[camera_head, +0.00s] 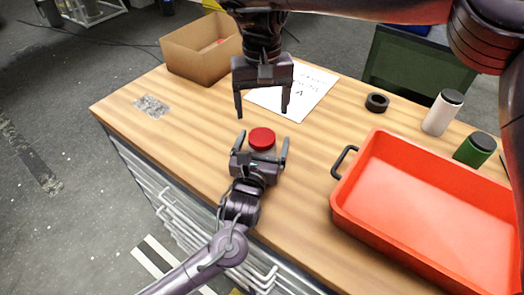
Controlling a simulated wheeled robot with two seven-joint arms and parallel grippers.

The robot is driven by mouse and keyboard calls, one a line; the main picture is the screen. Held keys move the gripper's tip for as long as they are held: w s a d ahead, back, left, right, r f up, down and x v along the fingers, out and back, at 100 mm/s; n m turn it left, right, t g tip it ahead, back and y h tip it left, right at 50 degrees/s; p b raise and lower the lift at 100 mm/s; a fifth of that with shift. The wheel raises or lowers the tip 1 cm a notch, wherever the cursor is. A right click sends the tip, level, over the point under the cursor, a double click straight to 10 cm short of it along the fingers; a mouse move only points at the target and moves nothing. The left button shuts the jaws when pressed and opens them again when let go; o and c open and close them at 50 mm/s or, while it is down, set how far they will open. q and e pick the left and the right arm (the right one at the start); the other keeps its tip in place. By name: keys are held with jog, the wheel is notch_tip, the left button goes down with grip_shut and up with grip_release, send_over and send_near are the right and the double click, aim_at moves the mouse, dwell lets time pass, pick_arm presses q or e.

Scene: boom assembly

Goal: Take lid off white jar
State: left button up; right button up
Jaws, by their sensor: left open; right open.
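A white jar (442,113) with a black lid (452,97) stands upright at the right side of the table, behind the red tray. A round red lid-like piece (262,138) is near the table's middle; what is under it is hidden. My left gripper (263,145) is open, with its fingers on either side of the red piece; I cannot tell whether they touch it. My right gripper (263,112) is open and empty, pointing down just behind the red piece. Both grippers are well left of the white jar.
A red tray (345,215) with a black handle fills the table's right front. A green jar (474,150) stands by its back edge. A black ring (377,102), a paper sheet (318,84) and a cardboard box (188,57) are farther back.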

pick_arm(q)
jog(key=shift+w, duration=0.25)
jog(key=shift+s, duration=0.1)
pick_arm(e)
jog(key=shift+s, duration=0.1)
